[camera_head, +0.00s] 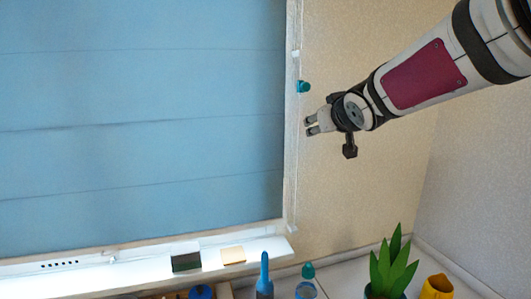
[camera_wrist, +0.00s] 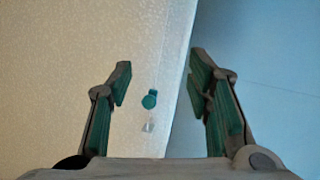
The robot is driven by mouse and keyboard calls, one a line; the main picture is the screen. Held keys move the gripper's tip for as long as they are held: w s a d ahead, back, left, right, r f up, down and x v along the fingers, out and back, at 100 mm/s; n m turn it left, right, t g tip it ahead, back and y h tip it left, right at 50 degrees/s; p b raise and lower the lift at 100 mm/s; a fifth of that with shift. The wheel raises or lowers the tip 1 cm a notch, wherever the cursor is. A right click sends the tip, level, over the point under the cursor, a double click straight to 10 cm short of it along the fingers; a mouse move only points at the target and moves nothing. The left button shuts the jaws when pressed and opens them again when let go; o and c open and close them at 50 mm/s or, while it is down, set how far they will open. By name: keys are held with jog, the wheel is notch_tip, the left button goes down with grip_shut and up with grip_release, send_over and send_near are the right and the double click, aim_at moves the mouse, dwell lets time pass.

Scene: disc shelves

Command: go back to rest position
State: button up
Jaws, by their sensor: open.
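My gripper (camera_head: 308,125) is held up in the air at the upper right in the head view, in front of the beige wall. In the wrist view my gripper (camera_wrist: 160,85) is open, its two fingers wide apart with nothing between them. Through the gap I see the wall, the pale edge of a window frame and a small teal knob (camera_wrist: 149,101). The teal knob also shows in the head view (camera_head: 304,87), just above my fingertips. I cannot tell how far it is from them.
A blue blind (camera_head: 140,110) covers the window at left. A white sill (camera_head: 130,273) below it bears a dark block (camera_head: 186,262) and a tan block (camera_head: 233,255). A blue bottle (camera_head: 264,278), a teal-capped bottle (camera_head: 306,284), a green plant (camera_head: 393,265) and a yellow pot (camera_head: 437,288) stand along the bottom.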

jog(key=s+f+m+g, duration=0.1)
jog(key=s+f, duration=0.4)
jog(key=s, duration=0.7)
jog(key=s+d+f+m+g+b, duration=0.1)
jog(key=s+f+g, duration=0.3)
jog(key=s, duration=0.8)
jog(key=s+d+f+g, duration=0.1)
jog(key=s+f+g, duration=0.2)
jog(key=s, duration=0.9)
notch_tip(320, 180, down, 3)
jog(key=shift+f+m+h, duration=0.2)
jog(key=shift+m+h, duration=0.2)
